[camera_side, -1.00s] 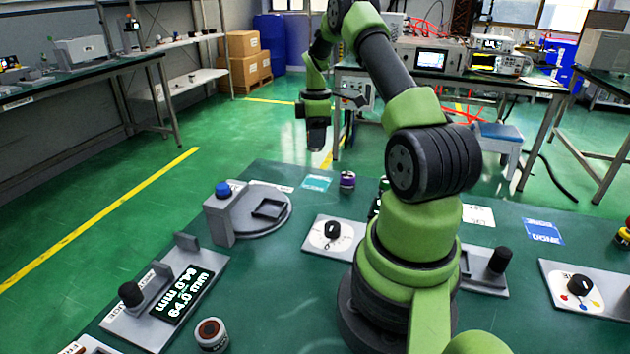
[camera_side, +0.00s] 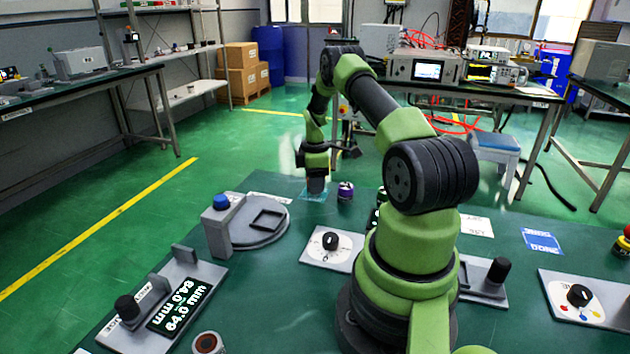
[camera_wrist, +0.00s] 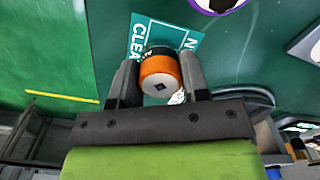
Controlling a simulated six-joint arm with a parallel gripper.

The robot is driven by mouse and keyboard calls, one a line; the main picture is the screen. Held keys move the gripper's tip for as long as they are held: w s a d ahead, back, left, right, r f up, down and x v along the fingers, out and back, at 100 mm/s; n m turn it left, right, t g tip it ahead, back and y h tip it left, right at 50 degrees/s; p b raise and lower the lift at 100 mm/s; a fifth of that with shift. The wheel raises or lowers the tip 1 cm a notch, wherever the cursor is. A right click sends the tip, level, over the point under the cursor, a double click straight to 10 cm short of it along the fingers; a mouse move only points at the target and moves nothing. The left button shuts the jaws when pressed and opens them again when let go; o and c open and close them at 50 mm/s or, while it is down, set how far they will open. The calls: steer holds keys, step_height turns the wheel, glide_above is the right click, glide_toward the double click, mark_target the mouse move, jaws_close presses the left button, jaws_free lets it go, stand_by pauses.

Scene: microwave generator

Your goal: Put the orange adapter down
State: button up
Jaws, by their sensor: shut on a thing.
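The orange adapter (camera_wrist: 160,72) is a short cylinder with an orange band, a dark top part and a pale end face with a small dark square. My gripper (camera_wrist: 158,82) is shut on it, one dark finger on each side in the wrist view. In the side view my gripper (camera_side: 316,186) points down over the teal label at the back of the green table, and the adapter cannot be made out there. The teal label (camera_wrist: 142,28) with white letters lies behind the adapter in the wrist view, partly hidden by it.
A purple-ringed cylinder (camera_side: 345,191) stands close to the right of my gripper. A round grey plate (camera_side: 262,225) with a blue-topped post (camera_side: 221,203) is at the left. A black-knob panel (camera_side: 330,243) is nearer the front. Bare table lies between them.

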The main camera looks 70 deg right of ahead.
steer(key=o, duration=1)
step_height(320, 180, up, 12)
steer(key=w+a+r+m+t, duration=0.2)
steer(key=a+r, duration=0.5)
steer(key=a, duration=0.2)
steer(key=w+a+r+m+t, duration=0.1)
steer(key=w+a+r+m, duration=0.1)
steer(key=a+r, duration=0.65)
steer(key=s+a+r+m+t+y, duration=0.1)
steer(key=s+a+m+t, duration=0.1)
steer(key=s+a, duration=0.4)
steer(key=s+a+r+m+t+y, duration=0.1)
steer(key=s+a+m+t, duration=0.1)
steer(key=s+a, duration=0.5)
steer(key=a+m, duration=0.1)
steer(key=a, duration=0.4)
